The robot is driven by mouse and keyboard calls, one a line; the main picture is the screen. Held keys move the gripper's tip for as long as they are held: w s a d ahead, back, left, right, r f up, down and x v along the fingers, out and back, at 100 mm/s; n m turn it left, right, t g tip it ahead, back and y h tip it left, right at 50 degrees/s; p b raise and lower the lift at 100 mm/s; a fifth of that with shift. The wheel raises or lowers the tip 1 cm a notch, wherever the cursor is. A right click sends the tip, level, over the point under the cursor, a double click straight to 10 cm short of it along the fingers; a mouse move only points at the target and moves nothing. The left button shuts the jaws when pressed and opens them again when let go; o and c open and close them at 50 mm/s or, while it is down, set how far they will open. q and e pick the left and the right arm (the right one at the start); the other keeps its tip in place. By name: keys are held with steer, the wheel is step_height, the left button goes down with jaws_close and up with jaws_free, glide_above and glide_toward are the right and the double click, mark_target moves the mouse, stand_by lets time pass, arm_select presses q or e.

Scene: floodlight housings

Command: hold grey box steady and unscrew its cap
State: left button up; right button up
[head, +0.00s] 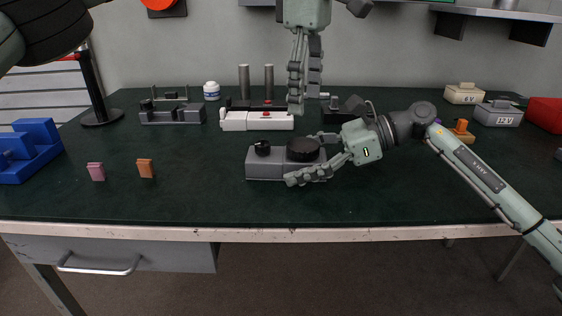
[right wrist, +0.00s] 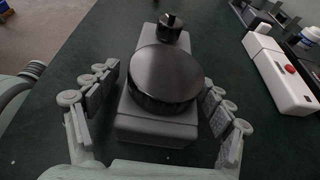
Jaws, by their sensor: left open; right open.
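The grey box (head: 265,168) lies on the dark green bench top near its front edge. Its large round black cap (head: 303,148) sits on top at the right end, and a small black knob stands at the left end. In the right wrist view the black cap (right wrist: 166,82) is on the grey box (right wrist: 155,128). My right gripper (head: 308,160) comes in from the right, open, with its fingers on either side of the box's cap end, apparently apart from it. My left gripper (head: 305,108) hangs open above and behind the box, pointing down, empty.
A white block with a red button (head: 257,121) stands behind the box. A blue block (head: 32,150), pink piece (head: 96,171) and orange piece (head: 145,168) are at left. An amber-knobbed piece (head: 461,131) and labelled boxes (head: 497,114) are at right.

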mark_target(303, 144)
steer(key=shift+c, duration=0.2)
jaws_close()
arm_select(q)
steer(key=m, duration=1.2)
steer(key=shift+m, duration=0.3)
steer(key=m, duration=0.5)
steer(key=shift+m, duration=0.3)
steer(key=shift+f, duration=4)
steer(key=shift+c, duration=0.3)
